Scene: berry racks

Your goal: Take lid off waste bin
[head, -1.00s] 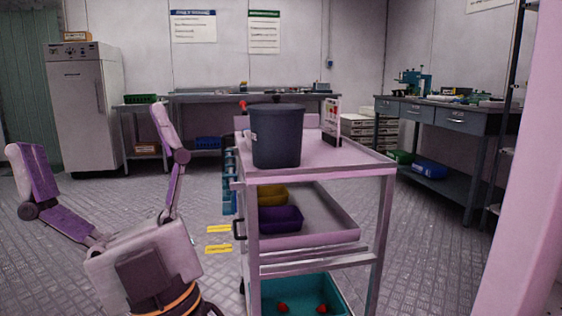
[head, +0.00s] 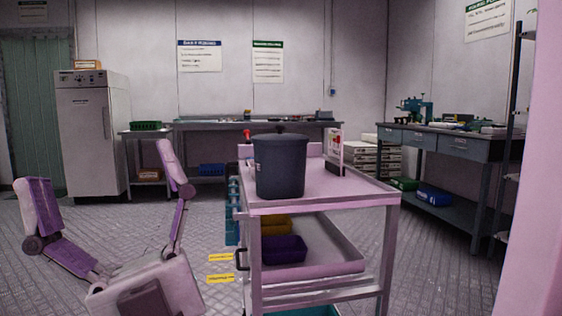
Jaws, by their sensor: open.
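The waste bin (head: 280,170) is a dark blue-grey tub standing upright on the top shelf of a pink cart (head: 335,190). A flat dark lid (head: 281,136) with a small knob sits on its rim. My gripper (head: 105,182) is at the lower left, in front of and to the left of the cart. Its two white and purple fingers are spread wide with nothing between them. It is apart from the bin and lid.
The cart's middle shelf holds a purple bin (head: 284,250) and a yellow bin (head: 276,225). A grey bench (head: 450,145) is at right, a white cabinet (head: 92,135) at back left.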

